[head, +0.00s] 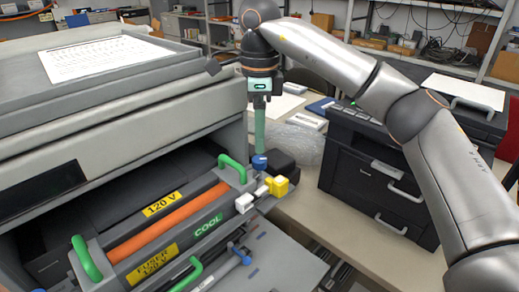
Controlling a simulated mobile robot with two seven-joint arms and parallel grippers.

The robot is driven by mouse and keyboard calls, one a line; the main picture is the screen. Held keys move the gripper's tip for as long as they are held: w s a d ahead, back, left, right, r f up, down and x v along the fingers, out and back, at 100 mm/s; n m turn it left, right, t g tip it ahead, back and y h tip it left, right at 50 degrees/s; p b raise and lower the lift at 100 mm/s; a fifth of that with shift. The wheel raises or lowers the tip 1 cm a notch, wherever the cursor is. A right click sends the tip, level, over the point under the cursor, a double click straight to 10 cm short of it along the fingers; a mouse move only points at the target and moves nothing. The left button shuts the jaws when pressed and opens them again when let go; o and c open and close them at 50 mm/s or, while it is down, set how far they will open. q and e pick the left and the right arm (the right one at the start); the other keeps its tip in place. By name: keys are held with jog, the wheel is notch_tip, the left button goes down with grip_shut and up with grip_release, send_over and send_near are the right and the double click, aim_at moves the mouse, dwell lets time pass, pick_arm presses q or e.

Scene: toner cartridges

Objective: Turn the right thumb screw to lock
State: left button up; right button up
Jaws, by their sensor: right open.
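A printer's fuser unit (165,228) with an orange roller, green handles and yellow 120 V labels sits in the open front of a large grey printer. A small blue knob (260,162), which looks like the right thumb screw, is at the unit's right end, beside a black block and a yellow-and-white part. My right gripper (260,151) points straight down, with its greenish fingers right above or around the blue knob. It is open; whether the fingers touch the knob cannot be told. My left gripper is not in view.
A black printer (370,165) stands on the beige table at right. Clear wrapping (294,146) lies behind the gripper.

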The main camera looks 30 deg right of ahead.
aim_at(260, 159)
notch_tip(260, 159, up, 7)
jog(key=p, duration=0.1)
jog(key=shift+f, duration=0.15)
dwell(0.5)
